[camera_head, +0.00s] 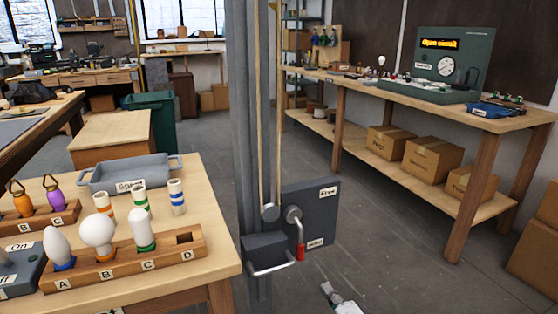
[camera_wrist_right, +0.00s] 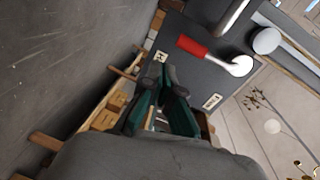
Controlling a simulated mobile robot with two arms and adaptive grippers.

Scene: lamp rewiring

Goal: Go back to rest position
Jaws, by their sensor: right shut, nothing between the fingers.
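My right gripper (camera_head: 330,291) shows at the bottom edge of the head view, low over the dark floor and just right of the worktable. Its fingers are together and empty; they also show in the right wrist view (camera_wrist_right: 171,82). The crank box (camera_head: 312,222) on the grey post stands a little above and left of the gripper in the head view. It carries a label reading "Free" and a crank with a red handle (camera_head: 300,252). The red handle shows in the wrist view (camera_wrist_right: 192,46), apart from the fingers. My left gripper is not in view.
A worktable (camera_head: 215,262) at the left holds a wooden rack (camera_head: 130,262) of bulbs and a grey tray (camera_head: 128,172). A bench (camera_head: 400,88) with a green tester (camera_head: 455,58) stands right, boxes beneath.

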